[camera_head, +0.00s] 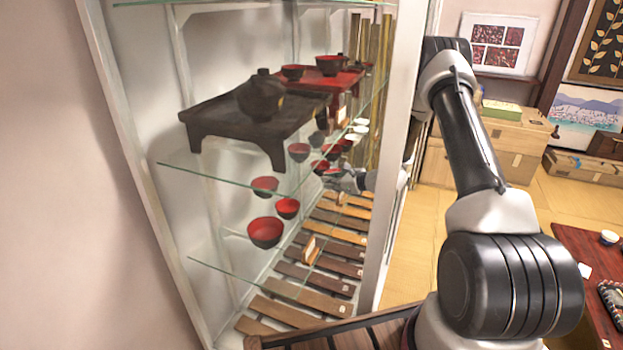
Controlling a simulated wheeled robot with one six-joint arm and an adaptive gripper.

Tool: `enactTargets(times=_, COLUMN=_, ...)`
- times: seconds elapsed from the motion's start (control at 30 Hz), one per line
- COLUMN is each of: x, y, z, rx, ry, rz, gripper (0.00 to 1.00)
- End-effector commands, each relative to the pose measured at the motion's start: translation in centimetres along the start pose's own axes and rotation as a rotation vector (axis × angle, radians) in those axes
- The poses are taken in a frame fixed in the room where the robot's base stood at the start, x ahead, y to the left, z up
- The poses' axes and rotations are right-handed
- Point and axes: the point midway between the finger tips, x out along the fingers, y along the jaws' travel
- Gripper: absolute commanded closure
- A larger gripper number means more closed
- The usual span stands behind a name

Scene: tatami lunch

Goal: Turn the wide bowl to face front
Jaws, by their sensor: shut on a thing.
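My gripper (335,177) reaches from the right into the glass-shelved cabinet and is small in this view. It is shut on a dark bowl with a red inside (319,168), which looks like the wide bowl. The fingers meet its near right side; the exact contact is too small to make out. The bowl looks roughly upright. Which way its front faces cannot be told.
Several red-lined bowls stand close by, including a large one (265,233) at the front. White cups (360,129) stand behind. A dark low table (215,110) with a pot (262,97) is above. The cabinet's white post (397,160) stands beside my arm.

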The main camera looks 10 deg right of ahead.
Motion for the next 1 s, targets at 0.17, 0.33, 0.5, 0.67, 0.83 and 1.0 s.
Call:
enactTargets(times=0.17, x=-3.3, y=-0.9, z=-1.5, rx=0.0, ry=0.0, rz=-0.002, gripper=1.0)
enactTargets(times=0.33, x=-5.0, y=-1.2, z=-2.3, rx=0.0, ry=0.001, rz=-0.001, gripper=1.0)
enactTargets(times=0.5, x=-6.8, y=0.2, z=-1.9, rx=-0.003, ry=0.004, rz=-0.016, gripper=1.0)
enactTargets(times=0.67, x=-8.8, y=2.1, z=-0.4, rx=-0.004, ry=0.011, rz=-0.045, gripper=1.0)
enactTargets(times=0.83, x=-10.8, y=3.8, z=1.3, rx=-0.002, ry=0.019, rz=-0.076, gripper=1.0)
enactTargets(times=1.0, x=-12.2, y=5.1, z=3.0, rx=-0.003, ry=0.026, rz=-0.102, gripper=1.0)
